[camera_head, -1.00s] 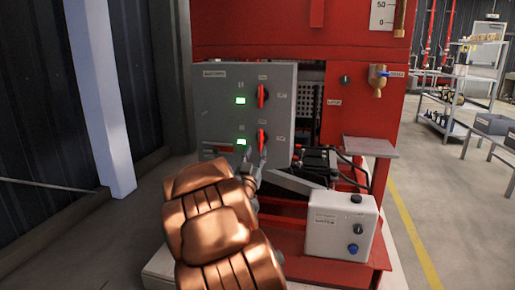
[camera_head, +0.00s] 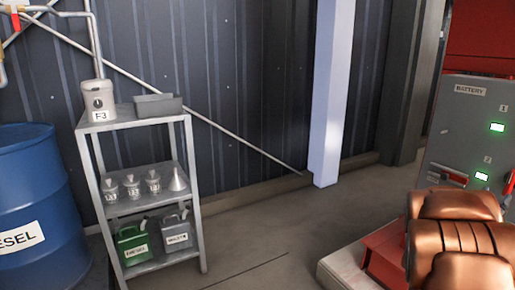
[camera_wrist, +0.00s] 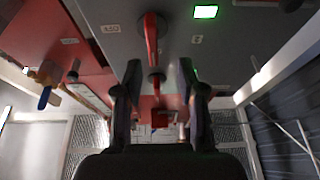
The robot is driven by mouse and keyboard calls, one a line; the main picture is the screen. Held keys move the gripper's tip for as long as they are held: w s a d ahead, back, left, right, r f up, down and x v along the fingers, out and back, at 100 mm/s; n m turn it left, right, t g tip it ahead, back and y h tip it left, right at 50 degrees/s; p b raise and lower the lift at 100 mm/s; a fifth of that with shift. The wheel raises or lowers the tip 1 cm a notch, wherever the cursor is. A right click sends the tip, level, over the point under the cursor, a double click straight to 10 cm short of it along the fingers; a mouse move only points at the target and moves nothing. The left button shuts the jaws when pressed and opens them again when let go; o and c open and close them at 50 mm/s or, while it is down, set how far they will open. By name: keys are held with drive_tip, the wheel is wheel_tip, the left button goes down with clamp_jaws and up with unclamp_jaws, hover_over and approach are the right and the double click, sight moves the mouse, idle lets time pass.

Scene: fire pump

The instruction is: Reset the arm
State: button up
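My copper-coloured arm (camera_head: 460,235) is at the lower right of the head view, in front of the grey battery cabinet (camera_head: 465,125). My gripper is hidden there. In the wrist view my gripper (camera_wrist: 160,82) has its two dark fingers apart, with nothing clearly held between them. The cabinet face (camera_wrist: 240,40) is in front of it. One red switch handle (camera_wrist: 152,38) is above and left of the gap. Another red handle (camera_wrist: 155,82) appears in line with the gap; I cannot tell whether the fingers touch it.
A metal shelf (camera_head: 130,122) with cans and funnels stands at the left. A blue diesel drum (camera_head: 35,190) is beside it. A pale post (camera_head: 331,90) stands by the dark wall. The floor (camera_head: 250,235) between shelf and pump base (camera_head: 345,270) is clear.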

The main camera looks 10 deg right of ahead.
drive_tip(key=w+a+r+n+t+y+p, duration=0.1)
drive_tip(key=w+a+n+y+p, duration=0.1)
drive_tip(key=w+a+y+p, duration=0.4)
drive_tip(key=w+a+r+n+t+y+p, duration=0.1)
drive_tip(key=w+a+r+n+y+p, duration=0.2)
drive_tip(key=a, duration=0.5)
drive_tip(key=s+a+n+g+y+p, duration=0.2)
drive_tip(key=a+y+p, duration=0.6)
drive_tip(key=a, duration=1)
drive_tip(key=s+a+r+n+g+y+p, duration=0.2)
drive_tip(key=s+a+r+p, duration=0.1)
drive_tip(key=s+a+p, duration=0.3)
drive_tip(key=s+a+r+n+g+y+p, duration=0.1)
drive_tip(key=s+a+r+n+g+p, duration=0.2)
drive_tip(key=s+a, duration=0.45)
drive_tip(key=s+a+r+g+p, duration=0.2)
drive_tip(key=s+r+p, duration=0.1)
drive_tip(key=s, duration=0.6)
drive_tip(key=s+a+r+n+g+p, duration=0.1)
drive_tip(key=s+r+g+p, duration=0.2)
drive_tip(key=s, duration=0.5)
drive_tip(key=shift+s+a+r+n+p, duration=0.35)
drive_tip(key=shift+r+p, duration=0.2)
drive_tip(key=shift+p, duration=0.2)
drive_tip(key=shift+a, duration=0.1)
